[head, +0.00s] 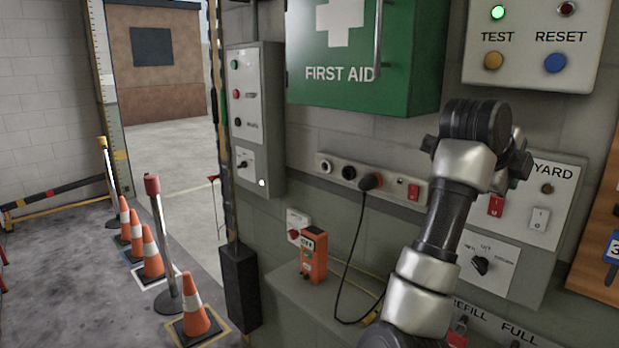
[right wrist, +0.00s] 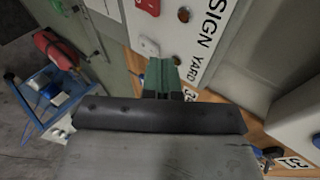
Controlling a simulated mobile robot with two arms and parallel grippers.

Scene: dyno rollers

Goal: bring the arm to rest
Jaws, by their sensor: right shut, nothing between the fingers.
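My right arm (head: 432,262) rises from the lower right of the head view and bends at a dark wrist joint in front of the wall panels. My right gripper (head: 514,160) is mostly hidden behind the wrist there. In the right wrist view its green fingers (right wrist: 162,76) are together, with nothing between them. They point toward the white sign-yard panel (right wrist: 187,35), which also shows in the head view (head: 556,172). I cannot tell the exact gap to it. My left gripper is not in view.
A green first aid cabinet (head: 420,75) juts out left of my wrist. A test/reset box (head: 530,75) is above it. A socket strip (head: 395,189) with a black plug and hanging cable, and an orange handset (head: 313,257) on a ledge, are left of my arm. Cones (head: 195,318) stand far left.

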